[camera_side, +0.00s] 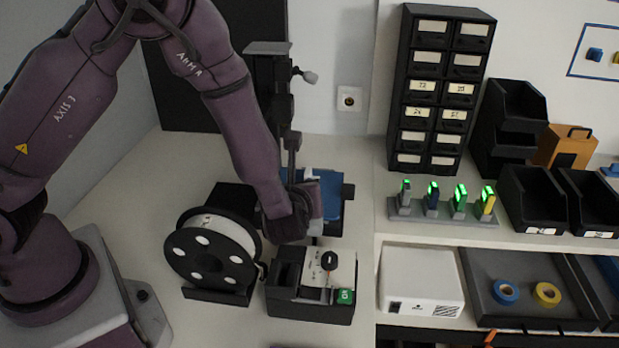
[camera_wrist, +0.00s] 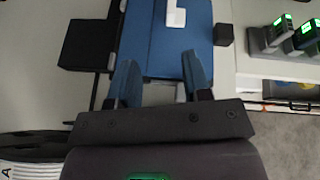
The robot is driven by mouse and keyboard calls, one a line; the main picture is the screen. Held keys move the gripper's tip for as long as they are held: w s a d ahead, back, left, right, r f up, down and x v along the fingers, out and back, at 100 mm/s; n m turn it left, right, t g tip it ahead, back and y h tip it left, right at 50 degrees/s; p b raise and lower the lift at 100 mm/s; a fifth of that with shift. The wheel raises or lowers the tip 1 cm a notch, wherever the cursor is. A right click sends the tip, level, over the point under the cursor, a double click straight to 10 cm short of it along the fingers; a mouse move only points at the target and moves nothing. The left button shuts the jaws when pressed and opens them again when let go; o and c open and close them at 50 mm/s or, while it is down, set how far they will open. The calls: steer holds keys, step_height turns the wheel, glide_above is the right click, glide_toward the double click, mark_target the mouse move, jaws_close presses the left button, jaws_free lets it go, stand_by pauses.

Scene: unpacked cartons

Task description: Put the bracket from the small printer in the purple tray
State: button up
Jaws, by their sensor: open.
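The small printer has a blue bed (camera_side: 329,197) behind my gripper (camera_side: 314,204) in the side view. The bed (camera_wrist: 154,45) also fills the upper middle of the wrist view. A white L-shaped piece, apparently the bracket (camera_wrist: 176,14), lies on it near the top edge and is partly cut off by the frame. My gripper (camera_wrist: 160,72) is open, with two blue fingers apart and nothing between them. The bracket is beyond the fingertips, apart from them. In the side view my gripper mostly hides the bracket. I see no purple tray in either view.
A filament spool (camera_side: 213,250) and a black box with a knob (camera_side: 311,283) stand close in front of my gripper. The printer's dark column (camera_side: 285,100) rises behind it. A rack with green lights (camera_side: 443,211), drawers (camera_side: 440,90) and black bins (camera_side: 533,197) are at right.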

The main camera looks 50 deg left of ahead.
steer(key=a+r+n+g, duration=0.1)
steer(key=a+n+g, duration=0.3)
steer(key=n, duration=0.6)
steer(key=n+g+h, duration=0.1)
steer(key=n+h, duration=0.6)
steer(key=n, duration=1.6)
glide_toward(308, 171)
steer(key=x, duration=0.4)
steer(key=shift+w+r, duration=0.1)
steer(key=shift+w, duration=0.3)
steer(key=x, duration=0.4)
steer(key=shift+s, duration=0.4)
steer(key=shift+x, duration=0.75)
jaws_close()
